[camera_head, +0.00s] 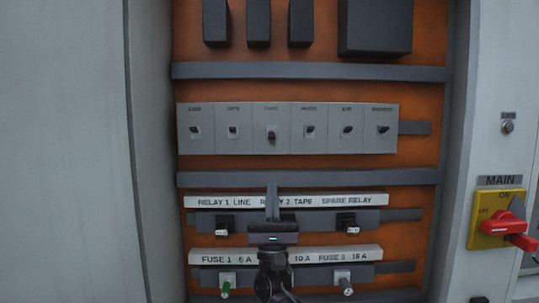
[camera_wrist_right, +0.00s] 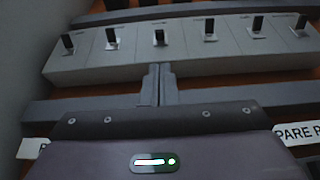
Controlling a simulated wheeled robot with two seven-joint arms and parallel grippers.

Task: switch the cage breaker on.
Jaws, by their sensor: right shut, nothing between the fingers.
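A row of grey breakers (camera_head: 290,143) runs across the orange panel in the head view. The third from the left, whose blurred label seems to read CAGE, is the cage breaker (camera_head: 271,135). Its small dark toggle sits lower than its neighbours' and appears to be down. My right gripper (camera_head: 272,187) is shut and empty, pointing up just below that breaker. Its closed fingers (camera_wrist_right: 157,72) show below the breaker row in the wrist view, seemingly apart from the toggle. My left gripper is out of view.
Below are a relay strip (camera_head: 345,200) and a fuse strip (camera_head: 345,252), partly hidden by my right arm. A red and yellow MAIN switch (camera_head: 497,218) is on the right. Grey cabinet walls (camera_head: 150,150) flank the panel. Dark boxes (camera_head: 375,25) sit above.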

